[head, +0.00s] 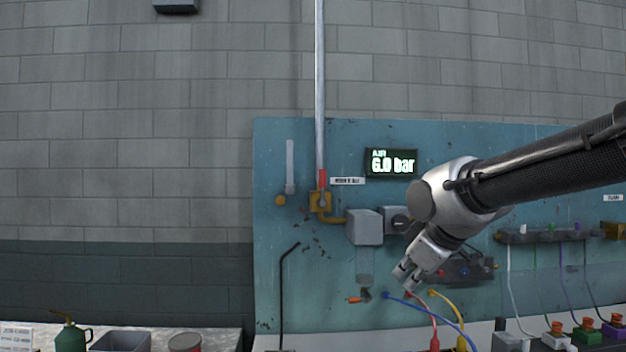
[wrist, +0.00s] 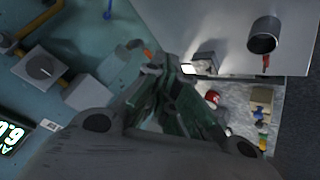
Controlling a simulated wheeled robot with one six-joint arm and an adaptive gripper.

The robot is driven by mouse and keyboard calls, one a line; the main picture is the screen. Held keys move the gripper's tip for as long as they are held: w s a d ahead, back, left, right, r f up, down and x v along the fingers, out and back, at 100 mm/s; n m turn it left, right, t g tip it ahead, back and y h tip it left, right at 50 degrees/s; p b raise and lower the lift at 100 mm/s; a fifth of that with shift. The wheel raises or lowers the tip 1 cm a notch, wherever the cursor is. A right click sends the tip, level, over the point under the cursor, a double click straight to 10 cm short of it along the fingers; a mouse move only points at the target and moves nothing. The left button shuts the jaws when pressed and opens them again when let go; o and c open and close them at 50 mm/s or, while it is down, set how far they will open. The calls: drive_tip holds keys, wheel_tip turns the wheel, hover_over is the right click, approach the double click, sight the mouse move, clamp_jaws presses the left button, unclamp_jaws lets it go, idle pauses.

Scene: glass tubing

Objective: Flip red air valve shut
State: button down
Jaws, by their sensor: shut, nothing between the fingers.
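The red air valve handle (head: 322,179) is upright, in line with the grey vertical pipe, above a brass valve body (head: 320,201) on the teal panel. A display (head: 391,163) to its right reads AIR 6.0 bar. My gripper (head: 403,282) is shut and empty, pointing down and left in front of the panel, lower and to the right of the valve. It also fills the middle of the wrist view (wrist: 165,75). I cannot make out the red handle in the wrist view; a brass pipe (wrist: 22,28) shows at its left edge.
Grey boxes (head: 364,227) stick out between the valve and my gripper. A bent black rod (head: 283,290) leans at the panel's left.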

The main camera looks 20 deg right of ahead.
drive_tip(key=w+a+r+n+t+y, duration=0.2)
drive_tip(key=w+a+r+n+t, duration=0.35)
drive_tip(key=w+r+n, duration=0.45)
drive_tip(key=n+t+y, duration=0.3)
drive_tip(key=n, duration=0.3)
approach(291, 178)
drive_tip(key=v, duration=0.4)
drive_tip(key=shift+w+d+r, duration=0.15)
drive_tip(key=shift+d, duration=0.1)
drive_tip(key=shift+m, duration=0.3)
drive_tip(key=x, duration=1)
drive_tip(key=shift+a, duration=0.15)
drive_tip(key=shift+d, duration=2.05)
